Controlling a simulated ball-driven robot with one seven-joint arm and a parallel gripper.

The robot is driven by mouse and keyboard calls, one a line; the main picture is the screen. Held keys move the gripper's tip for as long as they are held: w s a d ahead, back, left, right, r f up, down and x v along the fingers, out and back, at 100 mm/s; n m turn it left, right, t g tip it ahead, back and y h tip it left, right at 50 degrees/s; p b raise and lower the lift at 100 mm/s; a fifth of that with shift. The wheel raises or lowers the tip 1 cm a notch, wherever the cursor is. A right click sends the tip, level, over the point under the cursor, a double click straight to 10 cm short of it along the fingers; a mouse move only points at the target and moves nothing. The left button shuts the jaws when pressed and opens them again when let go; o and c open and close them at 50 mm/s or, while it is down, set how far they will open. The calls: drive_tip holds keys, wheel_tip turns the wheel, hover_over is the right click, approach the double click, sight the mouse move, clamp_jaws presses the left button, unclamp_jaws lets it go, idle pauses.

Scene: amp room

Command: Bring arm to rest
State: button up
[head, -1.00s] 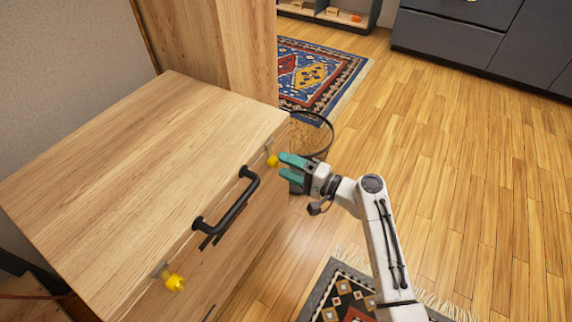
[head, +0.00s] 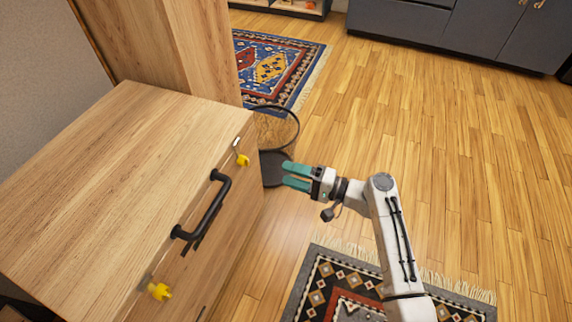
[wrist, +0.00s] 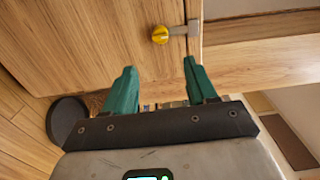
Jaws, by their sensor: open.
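My gripper (head: 290,175) is open and empty, with two teal fingers apart, out in front of my white arm. In the head view it is to the right of a wooden cabinet (head: 95,180), clear of its front. In the wrist view my gripper (wrist: 160,88) points toward a wooden front (wrist: 90,40) with a yellow knob (wrist: 160,34) on a metal latch. Nothing is between the fingers.
The cabinet front has a black handle (head: 205,210) and yellow knobs (head: 242,160) (head: 159,291). A dark round basket (head: 275,168) stands just beyond my fingertips. A patterned rug (head: 325,285) lies below my arm. Open wooden floor (head: 460,150) extends to the right.

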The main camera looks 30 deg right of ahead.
drive_tip(key=s+a+f+n+g+h, duration=0.25)
drive_tip(key=s+f+n+g, duration=0.2)
drive_tip(key=s, duration=0.35)
drive_tip(key=s+a+f+n+g+h, duration=0.1)
drive_tip(key=s+a+f+n+g, duration=0.2)
drive_tip(key=s+f+g, duration=0.35)
drive_tip(key=s+d+r+n+g+h, duration=0.1)
drive_tip(key=s+d+r+h, duration=0.25)
drive_tip(key=s, duration=0.45)
drive_tip(key=s+d+r+n+g+h, duration=0.2)
drive_tip(key=s+h, duration=0.2)
drive_tip(key=s, duration=0.3)
wheel_tip(320, 180, up, 36)
drive_tip(key=p, duration=3.5)
drive_tip(key=shift+d+f, duration=0.2)
drive_tip(key=shift+d, duration=0.05)
drive_tip(key=shift+c, duration=0.2)
